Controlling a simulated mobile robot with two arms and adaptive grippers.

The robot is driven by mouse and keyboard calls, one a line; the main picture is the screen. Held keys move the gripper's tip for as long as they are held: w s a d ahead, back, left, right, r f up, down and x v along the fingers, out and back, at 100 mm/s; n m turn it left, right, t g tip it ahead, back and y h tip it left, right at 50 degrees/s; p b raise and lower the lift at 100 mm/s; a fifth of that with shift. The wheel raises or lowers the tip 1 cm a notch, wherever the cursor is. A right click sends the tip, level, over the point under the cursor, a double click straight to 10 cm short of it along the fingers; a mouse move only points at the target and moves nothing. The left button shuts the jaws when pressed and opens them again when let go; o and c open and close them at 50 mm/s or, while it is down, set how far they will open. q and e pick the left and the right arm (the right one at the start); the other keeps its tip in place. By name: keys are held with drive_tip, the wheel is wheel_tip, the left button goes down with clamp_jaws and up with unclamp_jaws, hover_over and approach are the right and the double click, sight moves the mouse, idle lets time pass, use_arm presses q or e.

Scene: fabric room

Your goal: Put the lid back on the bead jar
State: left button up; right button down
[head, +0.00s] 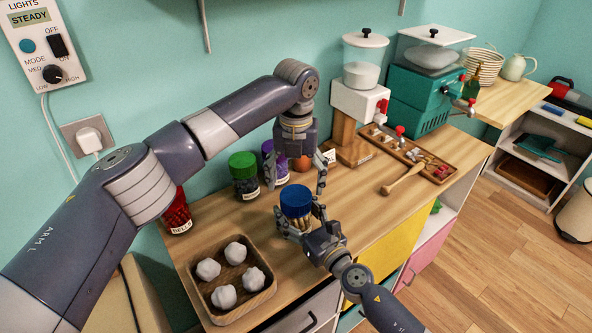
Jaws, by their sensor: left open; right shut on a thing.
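A jar with a blue lid (296,198) and tan contents (299,222) stands upright near the front of the wooden counter. The lid sits on top of the jar; whether it is fully seated I cannot tell. My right gripper (299,216) comes from the front right and is shut on this jar, with fingers at its sides. My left gripper (295,178) points down from above, open, with its fingers spread just over and behind the blue lid. It appears empty. The jar's lower part is partly hidden by the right gripper.
A green-lidded jar (244,173), a purple-lidded jar (281,170) and a red jar (177,214) stand behind to the left. A wooden tray (206,296) with white lumps is at front left. A wooden mallet (402,180) and dispensers (360,85) are to the right.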

use_arm(q)
drive_tip(key=n, duration=0.5)
drive_tip(key=shift+r+n, duration=0.25)
drive_tip(key=shift+n, duration=0.15)
use_arm(e)
drive_tip(key=shift+f, duration=0.1)
use_arm(q)
drive_tip(key=n, duration=0.5)
drive_tip(key=shift+r, duration=0.15)
drive_tip(key=n, duration=0.6)
drive_tip(key=shift+r, duration=0.2)
drive_tip(key=n, duration=0.3)
drive_tip(key=shift+r, duration=0.15)
drive_tip(key=n, duration=0.5)
drive_tip(key=shift+r+n, duration=0.15)
drive_tip(key=shift+n, duration=0.25)
drive_tip(key=n, duration=0.5)
drive_tip(key=shift+r, duration=0.2)
drive_tip(key=n, duration=0.5)
drive_tip(key=shift+r+n, duration=0.2)
drive_tip(key=shift+n, duration=0.1)
drive_tip(key=n, duration=0.4)
drive_tip(key=shift+r, duration=0.1)
